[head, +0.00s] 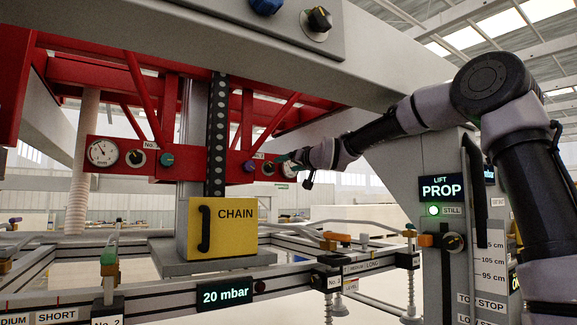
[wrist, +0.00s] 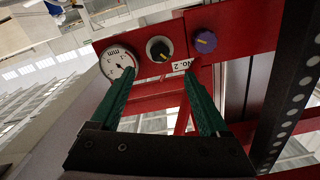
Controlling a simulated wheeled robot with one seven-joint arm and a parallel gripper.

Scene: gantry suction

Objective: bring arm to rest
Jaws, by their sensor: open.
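My arm reaches in from the right of the head view, bent at a high elbow. My gripper (head: 284,158) is in front of the right end of the red panel, close to a round gauge (head: 289,170). In the wrist view its two green fingers (wrist: 158,73) are spread apart with nothing between them. Past the fingertips are the gauge (wrist: 118,63), a black knob (wrist: 159,49) with a yellow mark and a purple knob (wrist: 203,41). The fingers overlap the panel's lower edge in the picture; I cannot tell whether they touch it.
A grey post with a lit PROP display (head: 440,188) stands near my arm. A grey beam (head: 380,60) crosses above.

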